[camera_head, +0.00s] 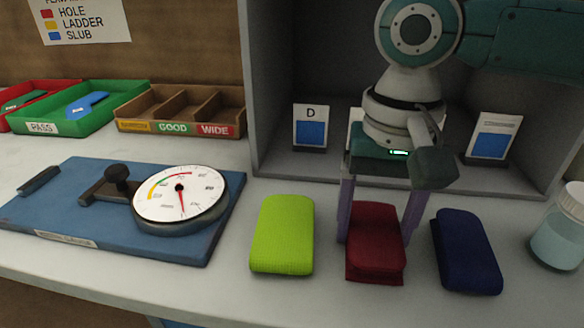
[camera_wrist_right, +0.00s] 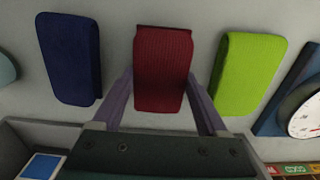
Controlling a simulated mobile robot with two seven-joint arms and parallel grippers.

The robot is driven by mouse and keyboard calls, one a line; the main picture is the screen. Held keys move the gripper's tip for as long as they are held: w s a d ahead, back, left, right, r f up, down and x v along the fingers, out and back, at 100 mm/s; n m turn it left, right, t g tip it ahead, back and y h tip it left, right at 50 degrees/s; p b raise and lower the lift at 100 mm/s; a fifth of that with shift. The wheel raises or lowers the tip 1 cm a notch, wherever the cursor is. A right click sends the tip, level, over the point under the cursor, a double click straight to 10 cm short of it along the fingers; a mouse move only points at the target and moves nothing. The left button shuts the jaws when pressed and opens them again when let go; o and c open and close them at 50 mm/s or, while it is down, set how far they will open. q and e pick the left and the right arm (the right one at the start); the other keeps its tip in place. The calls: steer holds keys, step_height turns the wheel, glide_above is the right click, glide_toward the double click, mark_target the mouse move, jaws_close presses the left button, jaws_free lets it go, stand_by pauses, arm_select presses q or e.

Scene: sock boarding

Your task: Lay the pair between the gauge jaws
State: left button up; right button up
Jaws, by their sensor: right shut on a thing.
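Three folded sock pairs lie in a row on the pale counter: lime green (camera_head: 282,235), dark red (camera_head: 375,243) and navy blue (camera_head: 466,250). My right gripper (camera_head: 380,235) points down with a finger on each side of the dark red pair and is shut on it. The right wrist view shows the dark red pair (camera_wrist_right: 162,68) between the fingers. The gauge (camera_head: 180,196) is a white dial on a blue board (camera_head: 70,215) at the left, with a dark jaw and knob (camera_head: 116,178) beside the dial. The jaws look empty. My left gripper is out of view.
A wooden sorting tray (camera_head: 180,108) with labelled compartments, a green PASS tray (camera_head: 75,108) and a red tray (camera_head: 30,95) stand behind the gauge. A grey cubby with cards (camera_head: 310,127) is behind my gripper. A lidded jar (camera_head: 560,230) stands at the right.

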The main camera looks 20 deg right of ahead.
steer(key=o, duration=1.3)
steer(key=shift+c, duration=0.2)
